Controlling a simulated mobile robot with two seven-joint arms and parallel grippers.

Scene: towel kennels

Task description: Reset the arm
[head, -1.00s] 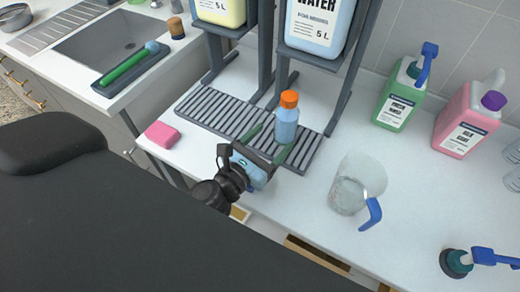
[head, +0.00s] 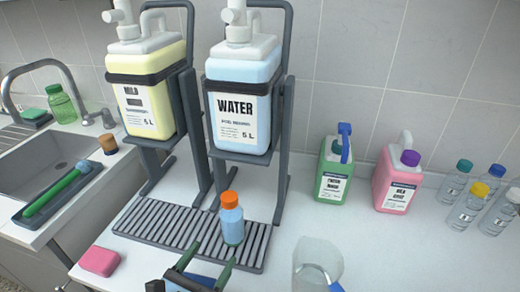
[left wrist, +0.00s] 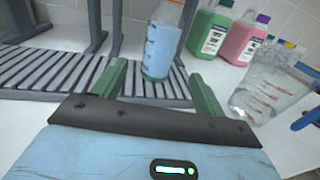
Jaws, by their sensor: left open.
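My left gripper (head: 204,262) is low in the head view, in front of the slatted drip rack. In the left wrist view its two green fingers (left wrist: 160,88) are spread apart with nothing between them touching. A small blue bottle with an orange cap (head: 232,220) stands upright on the rack, just beyond the fingertips; it also shows in the left wrist view (left wrist: 160,48), its top cut off. My right gripper is in neither view.
The slatted rack (head: 165,224) lies under stands holding the yellow jug (head: 150,90) and WATER jug (head: 243,100). A clear pitcher (head: 316,260) stands right of the gripper. A pink sponge (head: 100,261), green jug (head: 333,170), pink jug (head: 397,185) and several clear bottles (head: 465,212) surround it.

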